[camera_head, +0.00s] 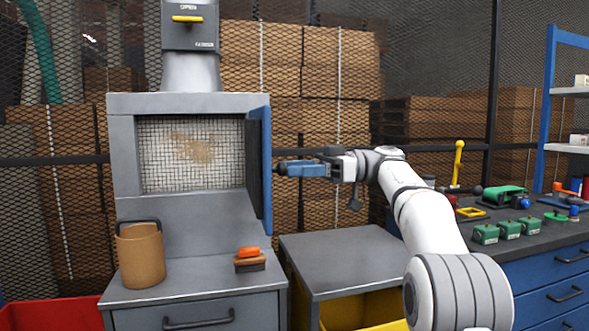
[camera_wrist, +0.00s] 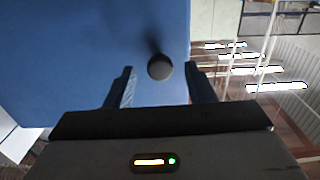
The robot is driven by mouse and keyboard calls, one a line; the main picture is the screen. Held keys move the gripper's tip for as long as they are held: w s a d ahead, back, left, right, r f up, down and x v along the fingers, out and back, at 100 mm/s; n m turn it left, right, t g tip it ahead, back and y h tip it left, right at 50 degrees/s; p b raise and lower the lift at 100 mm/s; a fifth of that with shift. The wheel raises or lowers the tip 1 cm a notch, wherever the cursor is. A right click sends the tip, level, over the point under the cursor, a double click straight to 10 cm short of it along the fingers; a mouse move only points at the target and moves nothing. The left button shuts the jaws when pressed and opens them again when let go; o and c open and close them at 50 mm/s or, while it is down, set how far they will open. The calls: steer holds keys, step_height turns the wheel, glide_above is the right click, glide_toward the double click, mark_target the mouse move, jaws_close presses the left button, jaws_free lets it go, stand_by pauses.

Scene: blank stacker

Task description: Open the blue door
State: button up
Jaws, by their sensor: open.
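The blue door (camera_head: 258,165) stands swung out from the right side of the grey cabinet (camera_head: 195,215), seen nearly edge-on in the head view. The cabinet opening shows a white mesh grid with a brown stain. In the wrist view the blue door (camera_wrist: 100,50) fills the left and middle, with a round dark knob (camera_wrist: 160,67) near its right edge. My gripper (camera_head: 282,169) is just right of the door. In the wrist view my gripper (camera_wrist: 160,85) is open, its two fingers on either side of the knob. Contact with the knob cannot be told.
A tan bucket (camera_head: 140,256) and an orange-topped brush (camera_head: 249,260) are on the cabinet's ledge. A grey table (camera_head: 340,262) with a yellow bin (camera_head: 365,318) below stands under my arm. A workbench (camera_head: 540,240) with green boxes is at right. A red bin (camera_head: 50,314) is at lower left.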

steer(key=b+v, duration=0.1)
steer(key=v, duration=0.6)
steer(key=shift+d+b, duration=0.3)
steer(key=shift+w, duration=0.1)
steer(key=shift+r, duration=0.15)
